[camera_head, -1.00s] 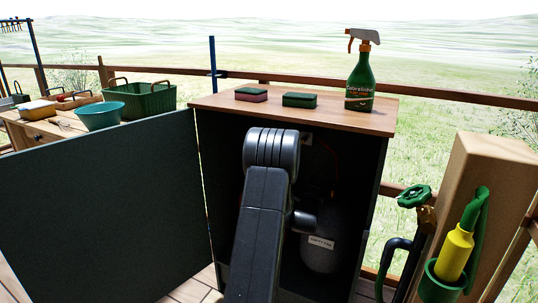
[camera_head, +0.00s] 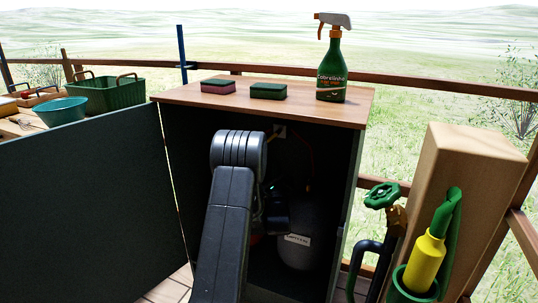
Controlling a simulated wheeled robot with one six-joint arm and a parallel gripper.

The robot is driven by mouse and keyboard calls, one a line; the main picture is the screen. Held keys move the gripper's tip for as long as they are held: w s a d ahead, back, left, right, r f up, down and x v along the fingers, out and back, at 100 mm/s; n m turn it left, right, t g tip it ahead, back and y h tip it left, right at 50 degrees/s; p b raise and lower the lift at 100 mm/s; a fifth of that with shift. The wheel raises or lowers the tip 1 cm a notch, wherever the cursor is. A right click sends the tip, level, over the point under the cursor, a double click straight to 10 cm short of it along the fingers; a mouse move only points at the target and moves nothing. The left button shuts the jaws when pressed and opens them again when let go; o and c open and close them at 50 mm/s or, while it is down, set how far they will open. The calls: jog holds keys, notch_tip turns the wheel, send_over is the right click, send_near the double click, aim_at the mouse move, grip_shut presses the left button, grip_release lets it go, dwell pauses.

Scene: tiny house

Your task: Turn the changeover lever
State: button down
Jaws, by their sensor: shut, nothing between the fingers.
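The dark cabinet (camera_head: 344,190) stands open, with its door swung out to the left. Inside, a small brownish piece (camera_head: 271,132) shows beside a pale plate high on the back wall; I cannot tell if it is the changeover lever. A grey gas bottle (camera_head: 304,222) with a white label stands below, and a thin red hose runs above it. My arm reaches into the cabinet from below. My gripper (camera_head: 277,209) is a dark shape low in the opening, in front of the bottle's left side. It is shut and empty; its fingertips are hard to make out in the shadow.
The open door (camera_head: 85,215) fills the left side. On the cabinet top stand two sponges (camera_head: 268,91) and a green spray bottle (camera_head: 332,75). At right are a green valve wheel (camera_head: 382,195) and a wooden post (camera_head: 465,170) with a yellow-and-green hose nozzle.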

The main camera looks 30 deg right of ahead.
aim_at(271, 138)
jog(key=w+r+b, duration=0.1)
jog(key=w+r, duration=0.3)
jog(key=w, duration=0.1)
jog(key=shift+w+d+r+b, duration=0.15)
jog(key=shift+w+b, duration=0.2)
jog(key=shift+b, duration=0.05)
